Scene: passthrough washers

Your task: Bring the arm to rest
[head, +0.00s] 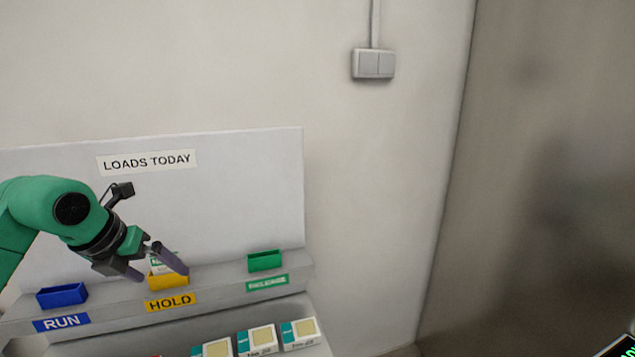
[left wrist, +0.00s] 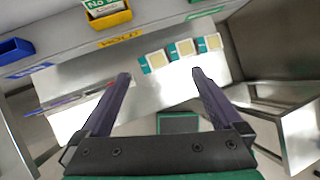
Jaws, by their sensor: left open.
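My left arm (head: 50,208) is green and comes in from the left in the head view. Its gripper (head: 158,268) is open in front of the yellow HOLD bin, partly covering it. In the left wrist view the two purple fingers (left wrist: 160,76) stand wide apart with nothing between them. The yellow bin (head: 168,282) holds a white and green card (head: 163,262); both also show at the top of the left wrist view, the bin there (left wrist: 108,18). My right gripper is not in view.
A blue bin (head: 62,295) stands on the ledge at left, a green bin (head: 265,261) at right. Several white and teal cards (head: 257,340) lie below the ledge. A white LOADS TODAY board (head: 230,190) stands behind.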

